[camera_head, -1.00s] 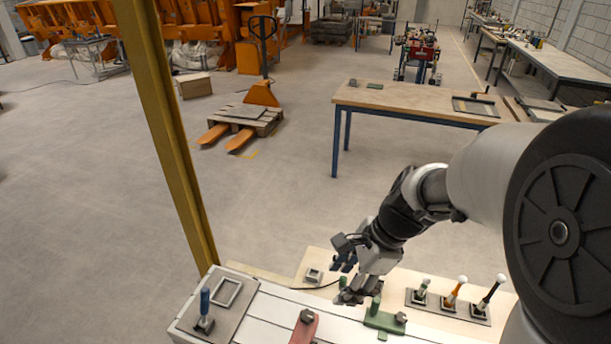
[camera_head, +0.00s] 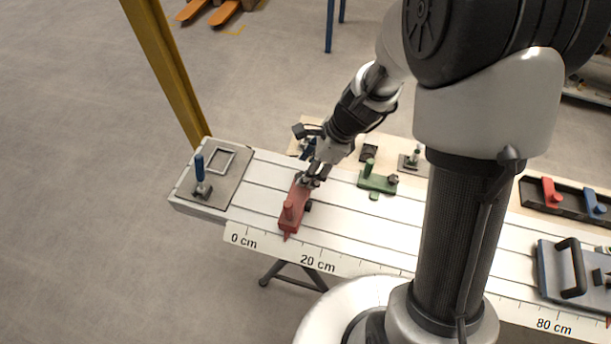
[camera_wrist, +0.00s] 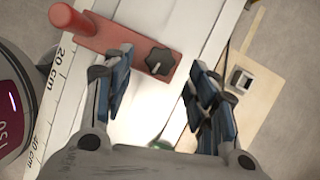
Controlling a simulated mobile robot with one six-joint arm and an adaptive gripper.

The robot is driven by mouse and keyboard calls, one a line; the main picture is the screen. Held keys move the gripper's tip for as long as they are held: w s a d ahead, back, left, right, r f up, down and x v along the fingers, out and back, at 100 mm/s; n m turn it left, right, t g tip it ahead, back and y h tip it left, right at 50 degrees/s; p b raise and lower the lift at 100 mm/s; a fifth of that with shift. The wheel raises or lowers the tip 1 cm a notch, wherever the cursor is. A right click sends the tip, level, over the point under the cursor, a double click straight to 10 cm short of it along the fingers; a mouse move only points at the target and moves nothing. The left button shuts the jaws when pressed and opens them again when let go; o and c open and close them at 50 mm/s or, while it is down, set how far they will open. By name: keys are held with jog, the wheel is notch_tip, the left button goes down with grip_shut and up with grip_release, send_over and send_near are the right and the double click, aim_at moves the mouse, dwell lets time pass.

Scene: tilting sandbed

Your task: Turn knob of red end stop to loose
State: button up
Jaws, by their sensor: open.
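The red end stop (camera_head: 292,220) lies across the white slotted bed, near the 20 cm mark of the scale. Its upright red post stands at the near end. In the wrist view the red end stop (camera_wrist: 110,38) shows its black star-shaped knob (camera_wrist: 160,62) at the end away from the post.
A green end stop (camera_head: 377,182) sits to the right on the bed. A blue-handled lever (camera_head: 200,175) stands on the grey plate at the left end. A yellow post (camera_head: 165,65) rises behind. A black tray with red and blue pieces (camera_head: 570,204) lies at the right.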

jog(key=shift+b+x, duration=0.4)
jog(key=shift+x, duration=1.1)
jog(key=shift+c, duration=0.2)
jog(key=c, duration=1)
jog(key=shift+c, duration=0.2)
